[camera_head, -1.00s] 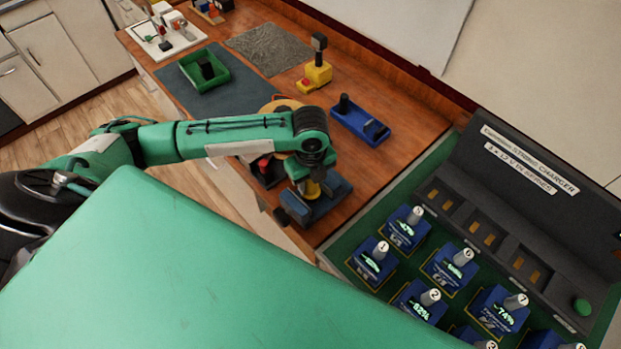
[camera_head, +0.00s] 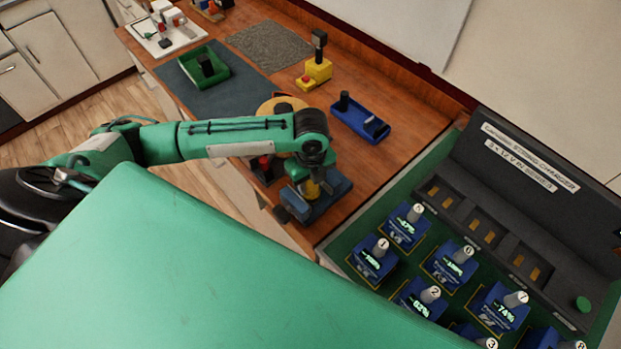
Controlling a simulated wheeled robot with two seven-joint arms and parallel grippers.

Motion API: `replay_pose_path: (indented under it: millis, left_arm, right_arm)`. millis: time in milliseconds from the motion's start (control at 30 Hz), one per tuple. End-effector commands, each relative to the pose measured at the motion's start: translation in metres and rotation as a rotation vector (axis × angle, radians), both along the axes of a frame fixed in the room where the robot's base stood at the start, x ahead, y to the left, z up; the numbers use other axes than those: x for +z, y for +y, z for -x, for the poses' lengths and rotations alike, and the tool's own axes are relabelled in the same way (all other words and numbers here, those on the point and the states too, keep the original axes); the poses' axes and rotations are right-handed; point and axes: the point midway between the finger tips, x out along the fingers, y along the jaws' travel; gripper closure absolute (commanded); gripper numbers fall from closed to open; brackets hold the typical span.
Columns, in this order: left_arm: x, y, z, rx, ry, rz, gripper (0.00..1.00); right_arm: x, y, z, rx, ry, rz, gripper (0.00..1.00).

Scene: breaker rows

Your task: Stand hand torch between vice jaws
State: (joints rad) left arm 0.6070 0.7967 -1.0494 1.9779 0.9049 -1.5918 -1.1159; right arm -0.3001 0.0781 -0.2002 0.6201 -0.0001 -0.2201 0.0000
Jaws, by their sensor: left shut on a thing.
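My left gripper (camera_head: 309,178) is pointed down at the front edge of the wooden counter. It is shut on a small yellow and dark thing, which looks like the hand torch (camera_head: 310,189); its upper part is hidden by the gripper. The torch looks about upright. A blue block-like thing with dark parts, which looks like the vice (camera_head: 331,194), is right at the gripper. The torch's lower end appears at or between the vice's parts, but I cannot tell whether it touches. My right gripper is not in view.
A blue tray (camera_head: 347,131) with dark things lies behind the gripper. A yellow stand with a red button (camera_head: 317,70) and a green tray (camera_head: 222,82) are farther back. A charger (camera_head: 500,200) and several numbered blue batteries (camera_head: 374,258) fill the right.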

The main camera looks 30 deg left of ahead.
Motion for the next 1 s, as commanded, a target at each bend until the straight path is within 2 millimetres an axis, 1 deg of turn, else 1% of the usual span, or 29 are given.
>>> replay_pose_path:
  millis: [367,400,467,500,667,767,867,1000]
  left_arm:
    - [-0.004,0.000,0.000,0.000,0.000,0.000,0.94]
    - [-0.003,0.000,0.000,0.000,0.000,0.000,0.58]
    - [-0.003,0.000,0.000,0.000,-0.001,0.001,0.47]
    - [-0.003,0.000,0.000,0.000,-0.001,0.001,0.39]
    - [-0.003,0.000,0.000,0.000,-0.002,0.001,0.39]
    - [0.001,0.000,-0.001,0.000,-0.004,0.001,0.39]
    - [0.014,-0.001,-0.002,-0.001,-0.007,0.003,0.39]
    - [0.043,0.000,-0.003,0.000,-0.012,0.003,0.39]
  right_arm:
    - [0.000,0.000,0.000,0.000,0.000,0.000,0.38]
    - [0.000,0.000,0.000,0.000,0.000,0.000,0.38]
    - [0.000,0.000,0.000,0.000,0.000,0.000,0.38]
    - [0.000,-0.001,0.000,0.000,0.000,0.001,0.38]
    - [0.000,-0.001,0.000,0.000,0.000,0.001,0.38]
    - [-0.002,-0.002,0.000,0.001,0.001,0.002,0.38]
    - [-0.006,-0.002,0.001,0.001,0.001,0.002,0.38]
    - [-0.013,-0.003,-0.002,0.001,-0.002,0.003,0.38]
